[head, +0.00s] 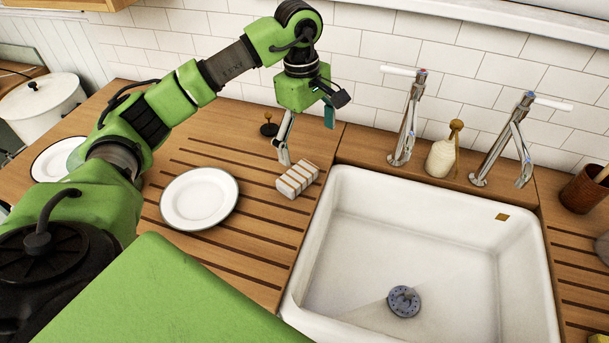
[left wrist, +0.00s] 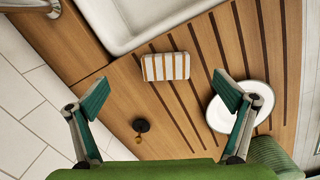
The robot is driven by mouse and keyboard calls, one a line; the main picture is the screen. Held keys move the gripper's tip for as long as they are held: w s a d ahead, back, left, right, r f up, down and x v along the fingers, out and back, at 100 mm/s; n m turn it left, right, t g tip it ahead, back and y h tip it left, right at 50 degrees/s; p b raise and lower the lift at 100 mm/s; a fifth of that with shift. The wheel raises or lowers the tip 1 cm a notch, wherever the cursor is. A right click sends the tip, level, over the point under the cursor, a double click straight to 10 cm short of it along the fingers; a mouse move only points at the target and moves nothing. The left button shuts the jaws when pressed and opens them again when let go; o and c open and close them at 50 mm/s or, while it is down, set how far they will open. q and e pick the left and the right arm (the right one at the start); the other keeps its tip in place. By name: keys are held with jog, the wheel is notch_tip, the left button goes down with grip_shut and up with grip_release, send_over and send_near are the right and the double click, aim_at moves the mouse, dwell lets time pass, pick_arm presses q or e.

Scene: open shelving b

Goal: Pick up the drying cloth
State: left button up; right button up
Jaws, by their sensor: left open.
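The drying cloth (head: 298,179) is a small folded bundle, white with tan stripes. It lies on the grooved wooden drainboard, just left of the sink in the head view. It also shows in the left wrist view (left wrist: 166,67), beyond the fingertips and between their lines. My left gripper (head: 284,157) points down just above and behind the cloth in the head view. In the left wrist view my left gripper (left wrist: 162,96) has its two green-padded fingers wide apart, with nothing between them. I cannot see any contact with the cloth. My right gripper is not in view.
A white plate (head: 199,199) lies left of the cloth. A small dark item with a knob (head: 269,127) stands behind it near the tiled wall. The white sink (head: 330,225) is to the right, with taps (head: 405,130) and a soap bottle (head: 443,155) behind it.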

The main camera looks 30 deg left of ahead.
pick_arm(q)
jog(key=a+y, duration=0.1)
jog(key=a, duration=0.2)
jog(key=p, duration=0.2)
send_over(298, 174)
notch_tip(298, 174, down, 7)
jog(key=shift+d+f, duration=0.1)
jog(key=shift+d, duration=0.05)
jog(key=shift+w+f, duration=0.1)
jog(key=shift+f, duration=0.45)
notch_tip(298, 174, down, 4)
jog(key=p, duration=0.3)
jog(key=shift+a+f, duration=0.2)
jog(key=shift+f, duration=0.3)
jog(key=c, duration=1.3)
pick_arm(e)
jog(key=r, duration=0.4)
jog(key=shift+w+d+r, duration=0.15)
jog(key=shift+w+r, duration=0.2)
